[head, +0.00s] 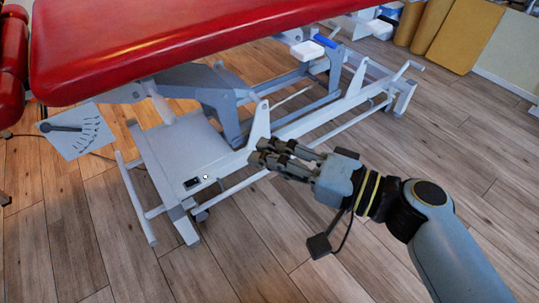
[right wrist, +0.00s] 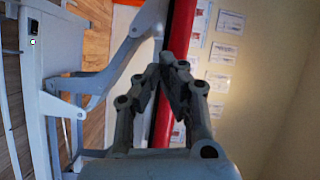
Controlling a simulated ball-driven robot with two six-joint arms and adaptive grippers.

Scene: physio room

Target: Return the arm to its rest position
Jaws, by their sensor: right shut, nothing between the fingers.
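My right gripper (head: 268,158) is in the head view, right of the middle, with its arm coming in from the lower right. Its fingers point left, in front of the white base frame of the treatment table. The fingers are together and hold nothing. In the right wrist view the right gripper (right wrist: 170,75) shows with its fingertips meeting, and nothing is between them. My left gripper is in neither view.
A treatment table with a red padded top (head: 180,40) and a grey-white metal frame (head: 190,155) fills the upper left. Tan rolls or mats (head: 455,35) stand at the back right. The wooden floor (head: 480,130) is clear at the right and below.

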